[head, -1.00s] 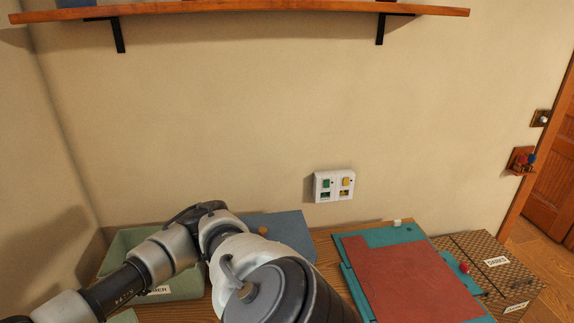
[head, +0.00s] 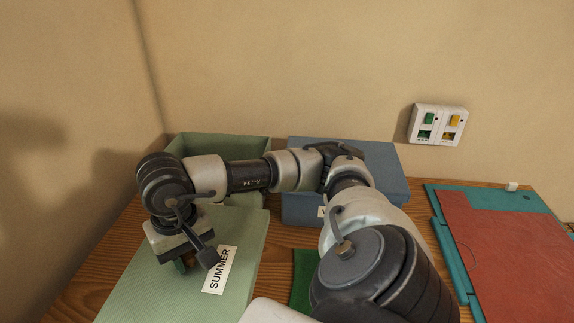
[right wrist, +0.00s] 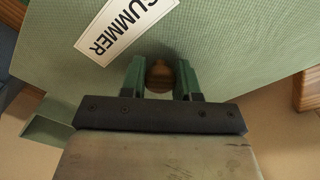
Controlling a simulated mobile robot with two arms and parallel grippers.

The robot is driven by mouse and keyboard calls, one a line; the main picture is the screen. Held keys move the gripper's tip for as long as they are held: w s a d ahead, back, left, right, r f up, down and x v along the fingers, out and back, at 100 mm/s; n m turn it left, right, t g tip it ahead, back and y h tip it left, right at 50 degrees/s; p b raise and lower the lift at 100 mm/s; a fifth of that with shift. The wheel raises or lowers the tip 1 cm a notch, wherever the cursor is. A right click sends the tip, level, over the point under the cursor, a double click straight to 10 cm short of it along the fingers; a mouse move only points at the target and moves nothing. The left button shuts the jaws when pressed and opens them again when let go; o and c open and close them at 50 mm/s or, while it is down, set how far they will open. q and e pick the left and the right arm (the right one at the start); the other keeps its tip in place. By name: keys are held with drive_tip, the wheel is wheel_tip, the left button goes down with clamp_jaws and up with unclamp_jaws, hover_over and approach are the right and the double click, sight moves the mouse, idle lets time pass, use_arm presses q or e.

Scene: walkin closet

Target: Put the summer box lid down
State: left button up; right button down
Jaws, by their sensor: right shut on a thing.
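The summer box lid (head: 236,232) is a flat pale green panel with a white SUMMER label, in front of the green box in the head view. It fills much of the right wrist view (right wrist: 235,50). My right gripper (head: 182,264) is shut on the lid's round brown knob (right wrist: 160,76), with a green finger on each side. The green box (head: 222,145) stands open behind the lid, partly hidden by my right arm. I cannot tell whether the lid touches the table. My left gripper is not in view.
A blue box (head: 375,165) stands right of the green box, partly behind my arm. A teal and red board (head: 510,245) lies at the right of the wooden table (head: 115,235). A dark green piece (head: 303,275) lies between lid and arm. A switch plate (head: 438,124) is on the wall.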

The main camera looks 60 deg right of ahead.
sight(150, 256)
drive_tip(key=shift+r, duration=0.1)
drive_tip(key=shift+w+f, duration=0.2)
drive_tip(key=shift+w, duration=0.1)
drive_tip(key=w+f, duration=0.2)
drive_tip(key=w, duration=0.1)
drive_tip(key=w+f+p, duration=0.1)
drive_tip(key=w+f, duration=0.1)
drive_tip(key=w, duration=0.2)
drive_tip(key=w+f+p, duration=0.1)
drive_tip(key=w+f, duration=0.1)
drive_tip(key=w, duration=0.2)
drive_tip(key=shift+a+f, duration=0.35)
wheel_tip(150, 256, down, 4)
drive_tip(key=shift+r+p, duration=0.1)
drive_tip(key=shift+p, duration=0.3)
drive_tip(key=shift+f, duration=0.25)
drive_tip(key=c, duration=0.8)
unclamp_jaws()
